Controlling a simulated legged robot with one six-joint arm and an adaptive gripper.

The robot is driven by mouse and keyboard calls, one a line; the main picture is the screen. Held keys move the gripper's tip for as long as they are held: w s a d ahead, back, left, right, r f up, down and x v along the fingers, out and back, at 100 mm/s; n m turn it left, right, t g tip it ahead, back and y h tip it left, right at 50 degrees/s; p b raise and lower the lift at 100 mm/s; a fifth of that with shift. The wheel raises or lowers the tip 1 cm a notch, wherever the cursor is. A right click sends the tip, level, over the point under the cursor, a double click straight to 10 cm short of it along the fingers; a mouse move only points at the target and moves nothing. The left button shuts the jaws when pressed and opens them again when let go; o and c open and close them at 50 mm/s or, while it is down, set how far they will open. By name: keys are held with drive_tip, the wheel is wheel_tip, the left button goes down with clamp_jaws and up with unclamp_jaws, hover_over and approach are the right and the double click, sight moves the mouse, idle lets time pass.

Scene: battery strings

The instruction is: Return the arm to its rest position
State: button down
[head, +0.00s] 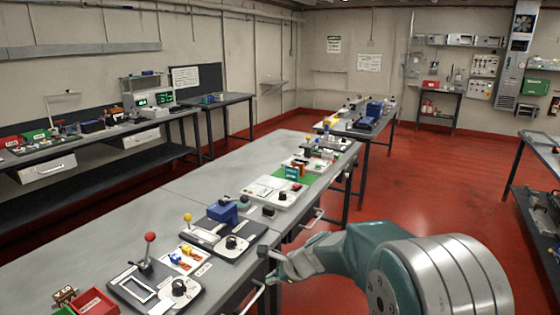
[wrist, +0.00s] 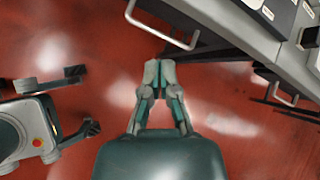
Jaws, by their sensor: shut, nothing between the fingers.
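My gripper (wrist: 159,68) is shut with nothing between its fingers in the wrist view, above the red floor and beside the edge of the grey workbench. In the head view, my arm comes in from the lower right, and my gripper (head: 270,265) is close to the front edge of the workbench (head: 180,190). Its fingertips are small and hard to make out there. Part of my own body shows at the left of the wrist view.
Black control panels (head: 222,238) with knobs and levers line the workbench. A drawer handle (wrist: 160,40) sticks out near my gripper. A red bin (head: 92,303) is at the lower left. The red floor (head: 430,185) to the right is open.

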drive_tip(key=s+d+r+n+h, duration=0.2)
drive_tip(key=s+d+r+n, duration=0.2)
drive_tip(key=s, duration=0.6)
drive_tip(key=s+d+r+n+t+h, duration=0.1)
drive_tip(key=s+d+r+n+h, duration=0.2)
drive_tip(key=s+d+n, duration=0.4)
drive_tip(key=s+d+r+n+h, duration=0.2)
drive_tip(key=s+d+r+n, duration=0.3)
drive_tip(key=s, duration=0.8)
drive_tip(key=shift+s+d+r+n+t, duration=0.2)
drive_tip(key=shift+s+d+n+t, duration=0.1)
drive_tip(key=shift+d+n, duration=0.55)
drive_tip(key=shift+w+a, duration=0.1)
drive_tip(key=shift+a, duration=0.05)
